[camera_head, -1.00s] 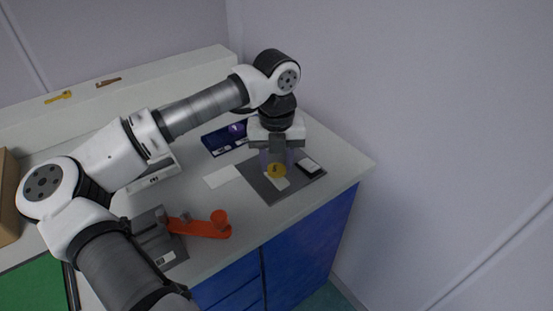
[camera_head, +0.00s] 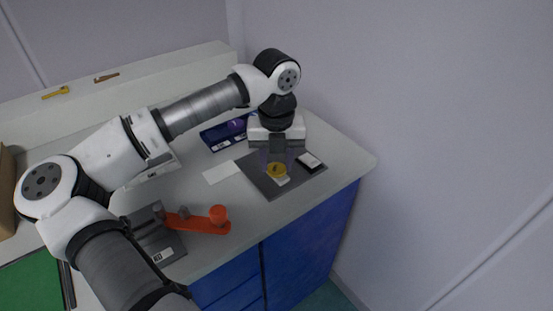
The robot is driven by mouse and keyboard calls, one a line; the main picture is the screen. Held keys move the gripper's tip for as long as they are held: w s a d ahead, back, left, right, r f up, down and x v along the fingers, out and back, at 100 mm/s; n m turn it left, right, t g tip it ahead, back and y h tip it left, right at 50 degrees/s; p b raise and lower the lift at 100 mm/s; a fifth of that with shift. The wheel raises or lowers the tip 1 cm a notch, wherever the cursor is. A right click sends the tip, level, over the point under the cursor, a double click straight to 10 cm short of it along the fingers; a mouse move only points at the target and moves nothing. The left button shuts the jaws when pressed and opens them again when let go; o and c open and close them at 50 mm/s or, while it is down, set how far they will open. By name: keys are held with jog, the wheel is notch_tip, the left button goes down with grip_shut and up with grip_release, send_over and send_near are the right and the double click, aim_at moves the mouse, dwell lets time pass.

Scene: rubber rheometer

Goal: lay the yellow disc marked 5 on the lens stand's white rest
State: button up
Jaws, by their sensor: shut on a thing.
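The yellow disc (camera_head: 277,171) with a dark mark is at my gripper (camera_head: 277,163), which is shut on it. The gripper points down over the dark grey plate (camera_head: 264,186) near the bench's right end. A small white patch (camera_head: 283,181) shows on the plate just below the disc, partly covered by it. I cannot tell whether this is the lens stand's white rest, or whether the disc touches anything below. The fingers look faint and partly see-through, and the mark is too small to read.
A black device with a white face (camera_head: 310,162) lies on the plate's right side. A white card (camera_head: 220,172) lies to its left. A dark blue tray (camera_head: 225,134) is behind. An orange-red lever (camera_head: 203,225) on a grey base stands in front. The wall is close on the right.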

jog(key=o, duration=1)
notch_tip(320, 180, up, 14)
jog(key=shift+f+b, duration=0.1)
jog(key=shift+b, duration=0.45)
